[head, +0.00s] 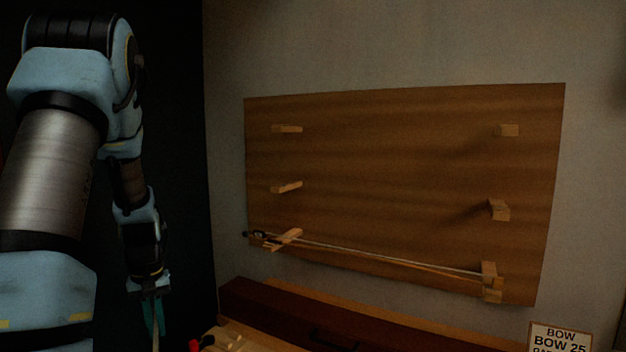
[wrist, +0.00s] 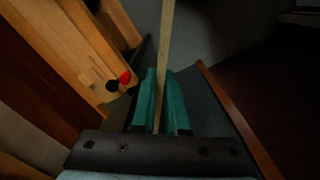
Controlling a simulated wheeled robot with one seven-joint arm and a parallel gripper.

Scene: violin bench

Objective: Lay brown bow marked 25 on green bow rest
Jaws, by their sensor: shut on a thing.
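My gripper (head: 154,312) points down at the lower left of the head view. In the wrist view its teal fingers (wrist: 159,100) are shut on a long, thin tan stick (wrist: 165,45) that looks like a bow. The stick runs from between the fingers to the top edge of the picture. No number is readable on it, and its ends are out of view. A card (head: 560,340) at the lower right reads "BOW" and "BOW 25"; its lower part is cut off. I cannot make out a green bow rest in either view.
A wooden wall board (head: 390,170) carries pegs in three rows. Another bow (head: 390,258) lies across the lowest pegs. A dark red-brown case (head: 290,315) stands below. Black (wrist: 112,86) and red (wrist: 125,77) knobs are by a wooden bench (wrist: 60,50), left of my fingers.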

